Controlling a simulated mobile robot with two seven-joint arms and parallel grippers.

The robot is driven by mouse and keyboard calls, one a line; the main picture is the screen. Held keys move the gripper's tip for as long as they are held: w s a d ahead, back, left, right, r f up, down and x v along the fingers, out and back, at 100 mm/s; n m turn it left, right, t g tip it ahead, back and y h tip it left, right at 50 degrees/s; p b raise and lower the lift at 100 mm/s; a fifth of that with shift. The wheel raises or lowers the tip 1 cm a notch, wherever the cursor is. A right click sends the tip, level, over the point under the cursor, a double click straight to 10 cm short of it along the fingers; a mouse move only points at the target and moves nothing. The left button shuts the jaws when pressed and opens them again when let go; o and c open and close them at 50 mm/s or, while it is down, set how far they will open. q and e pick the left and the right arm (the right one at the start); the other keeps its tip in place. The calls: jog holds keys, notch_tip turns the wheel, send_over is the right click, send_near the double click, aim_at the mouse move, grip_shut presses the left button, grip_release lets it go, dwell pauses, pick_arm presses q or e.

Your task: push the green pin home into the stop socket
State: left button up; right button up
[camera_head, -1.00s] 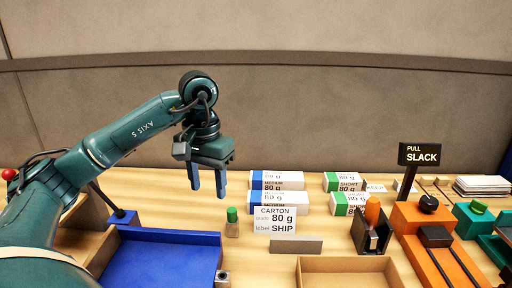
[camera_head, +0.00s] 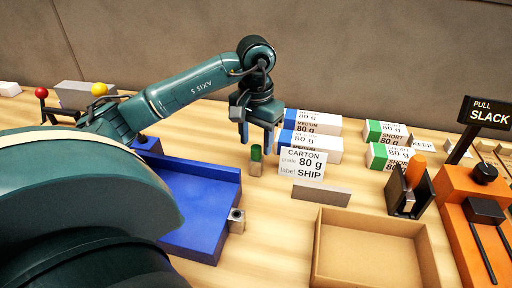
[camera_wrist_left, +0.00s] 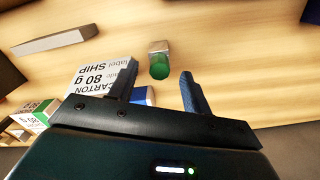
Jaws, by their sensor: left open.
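The green pin (camera_head: 256,153) stands upright on the table, its green top above a dull brown-grey lower part. It also shows in the left wrist view (camera_wrist_left: 159,70), just beyond the fingertips and in line with the gap between them. My left gripper (camera_head: 256,142) points down, open and empty, its fingers just above and to either side of the pin's top; I cannot tell if they touch it. A small grey block with a dark hole (camera_head: 237,217), which looks like the stop socket, sits at the blue tray's right edge. My right gripper is out of view.
The blue tray (camera_head: 205,165) lies left of the pin. A carton label card (camera_head: 302,162) stands close to its right, with labelled reams (camera_head: 318,148) behind. A grey bar (camera_head: 321,194), an open cardboard box (camera_head: 365,225) and an orange pin holder (camera_head: 408,195) lie further right.

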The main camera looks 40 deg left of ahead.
pick_arm(q)
jog(key=shift+f, duration=1.45)
jog(key=c, duration=1.1)
jog(key=o, duration=0.4)
grip_shut()
jog(key=shift+r, duration=0.15)
jog(key=shift+r+p, duration=1.9)
jog(key=shift+r, duration=0.8)
